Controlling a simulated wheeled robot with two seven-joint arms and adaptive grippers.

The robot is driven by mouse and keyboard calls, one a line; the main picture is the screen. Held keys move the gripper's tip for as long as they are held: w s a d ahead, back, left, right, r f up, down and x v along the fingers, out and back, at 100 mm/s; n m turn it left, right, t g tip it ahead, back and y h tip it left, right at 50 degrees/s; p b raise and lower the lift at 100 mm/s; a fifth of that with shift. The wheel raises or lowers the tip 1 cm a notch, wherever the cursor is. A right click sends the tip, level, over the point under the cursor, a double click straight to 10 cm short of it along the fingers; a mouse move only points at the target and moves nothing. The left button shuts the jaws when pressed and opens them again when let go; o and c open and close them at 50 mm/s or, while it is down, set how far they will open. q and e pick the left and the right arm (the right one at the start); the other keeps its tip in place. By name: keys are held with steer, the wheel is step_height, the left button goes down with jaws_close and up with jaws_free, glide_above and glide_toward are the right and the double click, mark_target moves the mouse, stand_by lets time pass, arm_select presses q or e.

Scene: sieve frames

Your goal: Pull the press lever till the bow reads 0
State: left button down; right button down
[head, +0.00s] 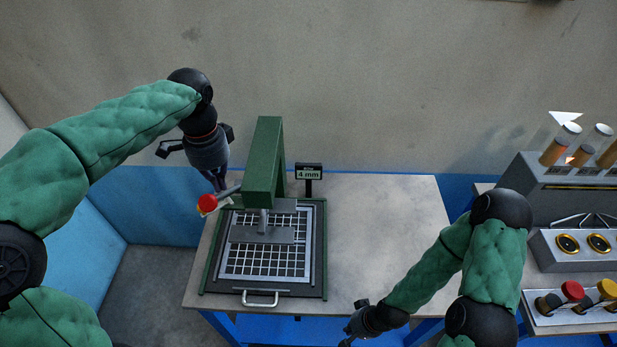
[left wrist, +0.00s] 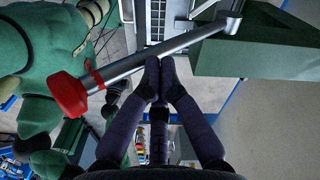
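The green press (head: 264,165) stands on the table, and its grey plate (head: 245,234) is over a sieve frame with a square grid (head: 262,262). Its grey lever (head: 229,191) sticks out left and ends in a red knob (head: 207,203). The lever (left wrist: 180,45) and knob (left wrist: 68,95) also show in the left wrist view. The small display (head: 308,173) reads 4 mm. My left gripper (head: 222,186) is at the lever; in the left wrist view its fingertips (left wrist: 160,70) are together, close against the bar, not visibly around it. My right gripper (head: 350,335) is low near the table's front; its fingers are unclear.
The sieve frame's bed has a handle (head: 260,298) at the front. The table (head: 385,225) is clear right of the press. At the far right are a grey rack with tubes (head: 570,180), a panel with round dials (head: 568,243) and red and yellow knobs (head: 572,291).

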mark_target(218, 196)
arm_select(q)
steer(key=shift+s+f, duration=0.2)
steer(key=shift+s, duration=0.1)
steer(key=shift+s+d+f+b, duration=0.1)
steer(key=shift+s+f+b, duration=0.7)
steer(key=shift+s+b, duration=0.1)
steer(key=shift+s+f+b, duration=0.75)
steer(key=shift+s+f, duration=0.05)
steer(key=shift+f, duration=0.15)
